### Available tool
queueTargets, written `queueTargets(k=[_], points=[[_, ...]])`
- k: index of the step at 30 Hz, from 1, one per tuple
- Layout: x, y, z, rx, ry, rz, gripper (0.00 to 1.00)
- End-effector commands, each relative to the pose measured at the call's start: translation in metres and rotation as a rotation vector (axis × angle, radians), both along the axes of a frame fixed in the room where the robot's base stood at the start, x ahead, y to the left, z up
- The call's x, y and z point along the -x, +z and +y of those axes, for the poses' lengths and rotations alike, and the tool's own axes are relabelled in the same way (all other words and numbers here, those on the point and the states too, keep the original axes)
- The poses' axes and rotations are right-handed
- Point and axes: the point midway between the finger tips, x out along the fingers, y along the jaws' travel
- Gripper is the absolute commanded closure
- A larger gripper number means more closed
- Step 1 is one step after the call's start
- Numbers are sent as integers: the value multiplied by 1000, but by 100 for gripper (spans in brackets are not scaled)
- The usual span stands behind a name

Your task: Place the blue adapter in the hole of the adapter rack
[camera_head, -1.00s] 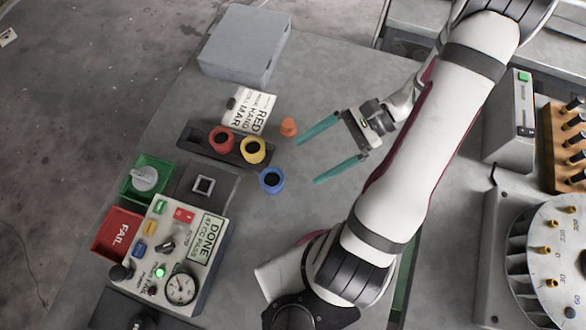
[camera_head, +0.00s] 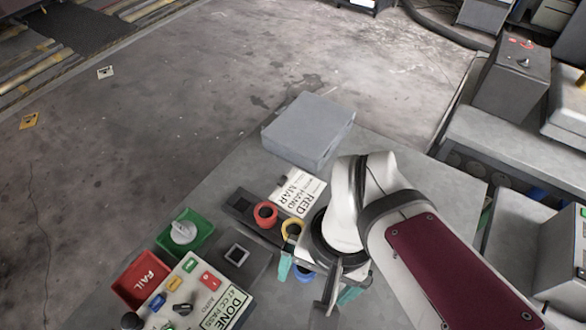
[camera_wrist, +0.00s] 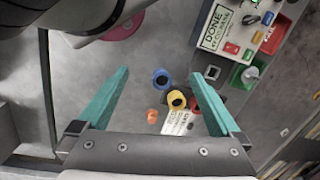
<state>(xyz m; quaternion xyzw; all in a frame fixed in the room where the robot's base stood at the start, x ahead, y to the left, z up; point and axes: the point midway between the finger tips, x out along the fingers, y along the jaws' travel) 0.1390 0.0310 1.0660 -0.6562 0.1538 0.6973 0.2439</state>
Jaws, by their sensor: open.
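The blue adapter (camera_head: 303,272) is a ring-topped cup on the table, partly hidden by my gripper in the head view. In the wrist view the blue adapter (camera_wrist: 162,78) shows whole, between my fingers in the picture; the height gap cannot be told. My gripper (camera_head: 317,282) points down over it, open and empty, with teal fingers apart; it also shows in the wrist view (camera_wrist: 160,74). The dark adapter rack (camera_head: 240,203) lies beyond, with an empty square hole at its left end. The red adapter (camera_head: 265,213) and yellow adapter (camera_head: 292,228) sit along it.
A control panel (camera_head: 205,290), red FAIL bin (camera_head: 140,278) and green bin (camera_head: 186,236) stand left. A dark block with a pale square socket (camera_head: 237,254) is between. A white sign (camera_head: 298,192) and grey box (camera_head: 308,130) lie behind. An orange piece (camera_wrist: 152,116) is near the yellow adapter.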

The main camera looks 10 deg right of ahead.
Motion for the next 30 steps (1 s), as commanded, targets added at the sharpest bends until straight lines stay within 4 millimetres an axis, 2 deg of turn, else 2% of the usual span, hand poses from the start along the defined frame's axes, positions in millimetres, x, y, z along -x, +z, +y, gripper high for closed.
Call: queueTargets(k=[6, 9, 11, 19, 26, 30], points=[[-70, -27, -10, 119, -546, 43, 0], [-88, -38, -11, 138, -696, 37, 0], [-92, -47, -11, 143, -733, 37, 0], [-89, -121, -11, 145, -741, 43, 0], [-89, -155, -11, 143, -742, 39, 0], [-86, -184, -12, 144, -741, 40, 0]])
